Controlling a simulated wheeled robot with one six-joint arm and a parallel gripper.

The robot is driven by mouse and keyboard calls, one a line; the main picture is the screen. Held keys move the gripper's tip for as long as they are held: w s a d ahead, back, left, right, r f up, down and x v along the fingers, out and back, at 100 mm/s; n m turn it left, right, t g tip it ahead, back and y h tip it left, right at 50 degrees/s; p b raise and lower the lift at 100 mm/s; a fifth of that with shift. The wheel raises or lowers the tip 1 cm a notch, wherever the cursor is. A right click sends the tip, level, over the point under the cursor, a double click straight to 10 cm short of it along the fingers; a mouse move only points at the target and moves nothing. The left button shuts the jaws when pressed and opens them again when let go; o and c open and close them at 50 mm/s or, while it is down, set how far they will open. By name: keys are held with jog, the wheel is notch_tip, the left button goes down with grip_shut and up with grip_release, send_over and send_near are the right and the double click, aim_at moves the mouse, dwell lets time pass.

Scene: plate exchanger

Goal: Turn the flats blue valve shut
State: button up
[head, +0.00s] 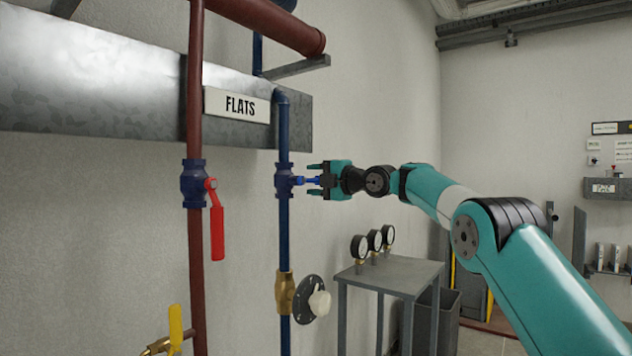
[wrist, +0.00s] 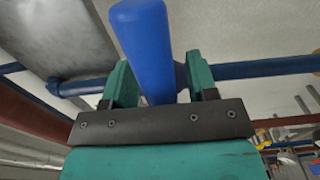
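The blue valve (head: 284,180) sits on the vertical dark blue pipe (head: 284,235), below the FLATS sign (head: 237,104). Its blue handle (head: 300,181) points right, across the pipe, towards my gripper (head: 314,180). In the wrist view the handle (wrist: 145,40) is large and lies between the two teal fingers of my gripper (wrist: 160,82). The fingers are apart, one on each side of the handle. In the head view gaps show above and below it. The handle's far end at the valve is partly hidden in the wrist view.
A red pipe (head: 196,260) with a red-handled valve (head: 217,232) stands to the left. Below are a brass fitting (head: 285,292), a white knob (head: 319,303) and a yellow handle (head: 176,328). A grey table (head: 395,272) with gauges stands under my arm.

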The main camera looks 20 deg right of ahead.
jog(key=shift+d, duration=0.1)
jog(key=b+v, duration=0.6)
jog(key=v, duration=1.1)
jog(key=shift+s, duration=0.15)
